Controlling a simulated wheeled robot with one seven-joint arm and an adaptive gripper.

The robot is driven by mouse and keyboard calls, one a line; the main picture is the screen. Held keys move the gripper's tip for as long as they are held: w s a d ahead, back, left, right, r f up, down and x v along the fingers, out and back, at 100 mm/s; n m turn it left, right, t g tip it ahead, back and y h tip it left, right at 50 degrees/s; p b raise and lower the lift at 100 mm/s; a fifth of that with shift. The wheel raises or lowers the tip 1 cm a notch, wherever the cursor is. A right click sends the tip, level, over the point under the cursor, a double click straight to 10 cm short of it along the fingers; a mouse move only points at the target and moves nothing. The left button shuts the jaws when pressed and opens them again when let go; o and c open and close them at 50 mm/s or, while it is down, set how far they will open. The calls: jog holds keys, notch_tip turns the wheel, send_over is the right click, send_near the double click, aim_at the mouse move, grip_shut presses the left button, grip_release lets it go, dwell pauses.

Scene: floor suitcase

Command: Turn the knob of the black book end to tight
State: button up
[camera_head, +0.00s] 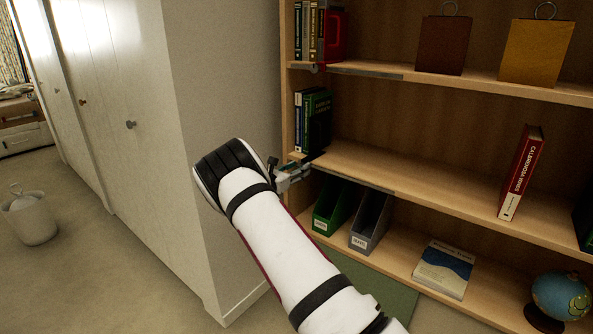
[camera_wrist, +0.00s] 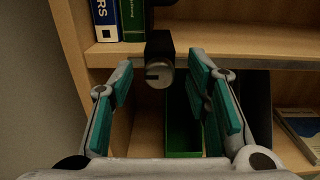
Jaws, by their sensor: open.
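The black book end (camera_head: 320,126) stands against the green and blue books at the left of the middle shelf. In the wrist view its black clamp (camera_wrist: 160,46) hangs at the shelf's front edge. Its round grey knob (camera_wrist: 159,76), with a dark slot across its face, sits below the clamp. My gripper (camera_head: 297,172) is at the left end of the middle shelf's front edge. In the wrist view, my open gripper (camera_wrist: 161,80) has its teal-padded fingers on either side of the knob, apart from it. How far the fingertips reach along the knob is unclear.
A green file holder (camera_head: 331,205) and a grey one (camera_head: 370,220) stand on the shelf below. A red book end (camera_head: 334,34) is on the top shelf. The white cabinet (camera_head: 135,125) and wall (camera_head: 225,80) are close on the left.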

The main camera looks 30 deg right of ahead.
grip_shut()
jog(key=shift+m, duration=0.3)
jog(key=m+b, duration=0.4)
jog(key=m, duration=0.1)
jog(key=m+b, duration=0.5)
jog(key=m, duration=0.1)
jog(key=m+b, duration=0.5)
jog(key=m, duration=0.1)
jog(key=shift+s+f, duration=0.15)
jog(key=shift+f, duration=0.15)
jog(key=shift+m, duration=0.3)
jog(key=shift+r, duration=0.1)
